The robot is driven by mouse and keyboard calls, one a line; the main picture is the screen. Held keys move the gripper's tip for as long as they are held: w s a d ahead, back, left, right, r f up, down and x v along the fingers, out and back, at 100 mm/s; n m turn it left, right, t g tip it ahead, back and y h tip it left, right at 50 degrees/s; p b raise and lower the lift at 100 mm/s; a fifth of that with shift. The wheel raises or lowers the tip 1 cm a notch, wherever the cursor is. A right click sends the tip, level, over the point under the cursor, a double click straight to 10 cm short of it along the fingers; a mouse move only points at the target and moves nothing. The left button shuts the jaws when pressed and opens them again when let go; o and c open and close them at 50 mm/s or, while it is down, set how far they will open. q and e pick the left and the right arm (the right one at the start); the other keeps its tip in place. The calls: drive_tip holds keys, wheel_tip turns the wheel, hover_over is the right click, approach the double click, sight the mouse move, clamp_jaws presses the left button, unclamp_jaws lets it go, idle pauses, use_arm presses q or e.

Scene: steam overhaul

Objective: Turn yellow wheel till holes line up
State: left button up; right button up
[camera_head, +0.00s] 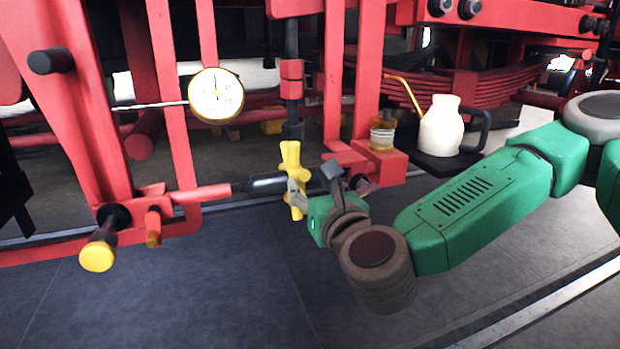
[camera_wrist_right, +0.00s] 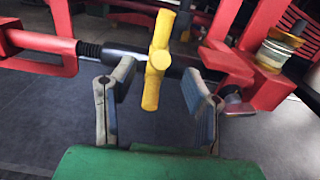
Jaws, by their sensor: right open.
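The yellow wheel (camera_head: 291,160), a hub with stubby spokes, sits on a dark horizontal rod (camera_head: 268,184) between red linkage parts. It also shows in the right wrist view (camera_wrist_right: 159,60), with its spokes running up and down. My right gripper (camera_head: 313,184) is at the wheel from the right. In the wrist view my right gripper (camera_wrist_right: 157,82) is open, with one finger on each side of the wheel and visible gaps between. The holes cannot be made out in either view. My left gripper is not in view.
A dial gauge (camera_head: 216,95) is at upper left. A yellow-ended pin (camera_head: 97,257) sticks out below it. A cream oil can (camera_head: 440,126) stands on a dark shelf beside a small brass-coloured cup (camera_head: 382,133), above my right arm. The dark floor (camera_head: 215,290) in front is clear.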

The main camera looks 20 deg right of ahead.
sight(299, 184)
wheel_tip(299, 184, down, 7)
drive_tip(key=s+b, duration=0.1)
drive_tip(key=b, duration=0.2)
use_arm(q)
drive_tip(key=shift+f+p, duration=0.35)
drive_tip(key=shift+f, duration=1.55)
use_arm(e)
drive_tip(key=shift+w+r, duration=0.2)
drive_tip(key=shift+w, duration=1.2)
drive_tip(key=shift+w+r, duration=0.15)
drive_tip(key=shift+w, duration=1.2)
clamp_jaws()
